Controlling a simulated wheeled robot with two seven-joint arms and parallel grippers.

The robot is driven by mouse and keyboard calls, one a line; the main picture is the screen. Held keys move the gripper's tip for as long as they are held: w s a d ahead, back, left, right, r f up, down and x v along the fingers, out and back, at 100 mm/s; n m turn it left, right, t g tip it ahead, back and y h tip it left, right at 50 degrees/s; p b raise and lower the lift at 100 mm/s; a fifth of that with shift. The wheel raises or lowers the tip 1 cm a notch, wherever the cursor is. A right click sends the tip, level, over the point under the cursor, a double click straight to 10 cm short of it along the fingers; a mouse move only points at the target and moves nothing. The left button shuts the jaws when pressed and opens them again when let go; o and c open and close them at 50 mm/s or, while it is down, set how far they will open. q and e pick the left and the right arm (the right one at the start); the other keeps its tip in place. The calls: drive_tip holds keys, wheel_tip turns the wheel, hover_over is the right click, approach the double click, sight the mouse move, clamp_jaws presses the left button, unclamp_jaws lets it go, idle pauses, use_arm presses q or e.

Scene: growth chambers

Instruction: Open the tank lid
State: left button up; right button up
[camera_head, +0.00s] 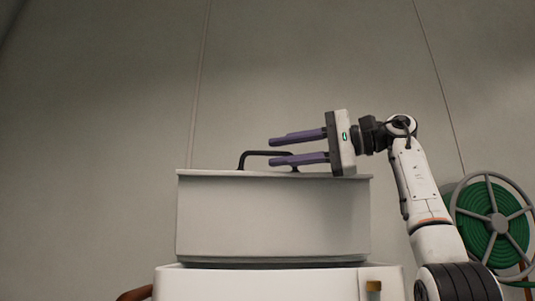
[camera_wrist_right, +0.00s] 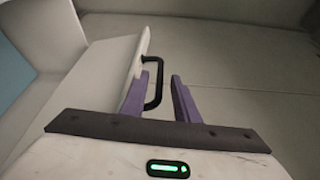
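The pale tank (camera_head: 270,222) stands in the middle of the head view. Its lid (camera_head: 215,173) is a thin plate lying flat on top, seen nearly edge-on. A black bar handle (camera_head: 243,160) rises from the lid, and it also shows in the right wrist view (camera_wrist_right: 160,84). My right gripper (camera_head: 269,149) comes in from the right with its purple fingers apart, one above the other. In the right wrist view the handle's bar lies between the open fingers (camera_wrist_right: 161,76), close to the left one. Contact cannot be told. My left gripper is out of view.
A green hose reel (camera_head: 490,222) is on the right, beyond my right arm. The tank rests on a wider white base (camera_head: 260,285) with a brown pipe (camera_head: 135,294) at its lower left. A plain grey wall is behind; the air above the lid is clear.

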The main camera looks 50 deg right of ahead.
drive_tip(key=v, duration=0.6)
drive_tip(key=shift+a, duration=0.1)
idle(0.4)
